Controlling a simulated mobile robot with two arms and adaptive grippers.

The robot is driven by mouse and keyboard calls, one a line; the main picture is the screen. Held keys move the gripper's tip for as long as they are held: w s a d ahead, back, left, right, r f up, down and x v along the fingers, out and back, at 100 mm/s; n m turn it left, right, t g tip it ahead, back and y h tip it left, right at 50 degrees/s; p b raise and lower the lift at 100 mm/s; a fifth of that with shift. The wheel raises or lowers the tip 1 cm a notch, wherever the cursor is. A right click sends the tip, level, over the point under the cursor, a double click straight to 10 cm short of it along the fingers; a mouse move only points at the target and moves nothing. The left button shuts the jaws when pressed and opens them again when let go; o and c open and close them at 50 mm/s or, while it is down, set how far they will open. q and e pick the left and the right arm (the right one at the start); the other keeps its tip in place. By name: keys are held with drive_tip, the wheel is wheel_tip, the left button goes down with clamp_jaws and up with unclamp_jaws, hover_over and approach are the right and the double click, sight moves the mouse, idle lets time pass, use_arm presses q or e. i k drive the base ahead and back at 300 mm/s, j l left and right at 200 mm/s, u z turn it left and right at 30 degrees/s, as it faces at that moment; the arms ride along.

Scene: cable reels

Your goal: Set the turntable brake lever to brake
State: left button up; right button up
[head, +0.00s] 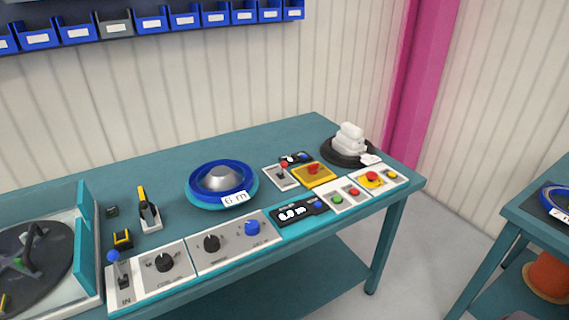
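A dark round turntable (30,255) with a green part at its middle sits in a teal-edged housing at the far left, cut off by the picture edge. Beside it, a lever with a blue knob (114,258) stands upright on a pale plate marked IN. A second lever with a red knob (283,170) stands on a grey plate farther right. I cannot read which lever is labelled as the brake. Neither of my grippers is in view.
The teal bench (300,140) also holds a blue reel (222,182) tagged 6 m, a knob panel (212,243), a yellow plate (314,174), a button panel (352,190) and a white stack on a black disc (350,146). Blue bins (185,18) hang above. A second bench (540,230) stands right.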

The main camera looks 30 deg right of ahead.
sight(283, 165)
drive_tip(key=i+l, duration=0.1)
drive_tip(key=l, duration=0.45)
drive_tip(key=i+l, duration=0.1)
drive_tip(key=l, duration=0.4)
drive_tip(key=i+l, duration=0.1)
drive_tip(key=l, duration=0.45)
drive_tip(key=k+z, duration=0.05)
